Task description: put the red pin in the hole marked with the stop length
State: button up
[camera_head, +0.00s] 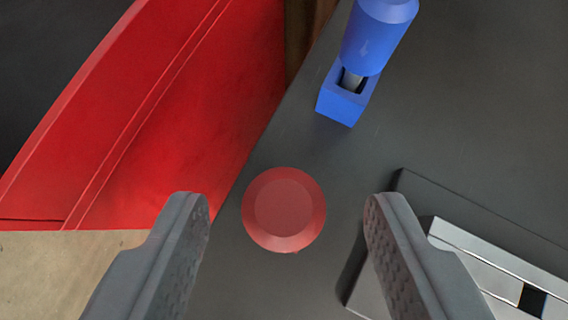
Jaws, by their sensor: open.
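The red pin (284,209) shows as a round red head on the dark grey surface (470,110), seen from above. Its shaft is hidden below the head. My gripper (287,212) is open, with one finger to the left and one to the right of the red head. Both fingers look apart from it, and nothing is held. How far the fingers are above the head, I cannot tell. No marked hole or stop length can be read in this view.
A blue handle (376,35) rises from a blue block (344,100) above the pin. A metal piece on a dark plate (500,260) lies at lower right, close to the right finger. A large red panel (180,110) fills the left. Bare dark surface lies at upper right.

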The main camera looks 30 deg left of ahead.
jog(key=shift+x, duration=2.65)
jog(key=shift+s+f, duration=0.15)
jog(key=shift+s, duration=0.05)
jog(key=c, duration=1.1)
